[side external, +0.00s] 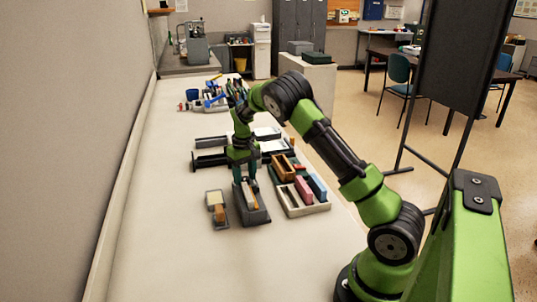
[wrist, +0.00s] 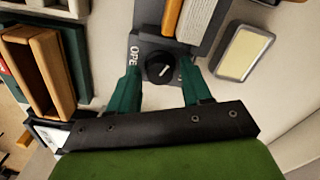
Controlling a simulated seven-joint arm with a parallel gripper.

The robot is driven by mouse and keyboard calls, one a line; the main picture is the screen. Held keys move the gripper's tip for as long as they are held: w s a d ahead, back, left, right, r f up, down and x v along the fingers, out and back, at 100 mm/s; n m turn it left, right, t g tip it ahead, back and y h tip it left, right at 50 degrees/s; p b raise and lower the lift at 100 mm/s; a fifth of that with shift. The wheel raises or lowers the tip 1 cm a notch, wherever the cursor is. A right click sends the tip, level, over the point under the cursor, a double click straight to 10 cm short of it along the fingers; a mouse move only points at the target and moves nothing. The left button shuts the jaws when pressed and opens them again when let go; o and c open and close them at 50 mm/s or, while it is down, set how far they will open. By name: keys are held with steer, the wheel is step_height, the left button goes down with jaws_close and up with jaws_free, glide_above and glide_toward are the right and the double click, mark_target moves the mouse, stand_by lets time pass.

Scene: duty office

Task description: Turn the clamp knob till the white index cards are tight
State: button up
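The clamp (side external: 256,216) is a dark grey holder on the long pale table, below my gripper (side external: 243,178) in the side view. The partly cut-off letters "OPE" show beside the knob. The white index cards (wrist: 199,20) stand as a stack in the clamp (wrist: 146,18), beside an orange strip (wrist: 172,15). My gripper (wrist: 160,76) is open, with one teal finger on each side of the knob and visible gaps. Whether the cards are tight cannot be seen.
A pale tray (side external: 309,211) with coloured blocks and a wooden box (side external: 283,167) stands right of the clamp. A small holder with a yellowish pad (side external: 216,209) is close on its left. Black racks (side external: 209,160) lie behind. The table front is clear.

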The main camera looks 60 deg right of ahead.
steer(key=c, duration=0.8)
steer(key=shift+m, duration=0.4)
steer(key=m, duration=0.3)
steer(key=shift+r, duration=0.1)
steer(key=shift+m, duration=2)
steer(key=o, duration=1)
steer(key=shift+o, duration=0.2)
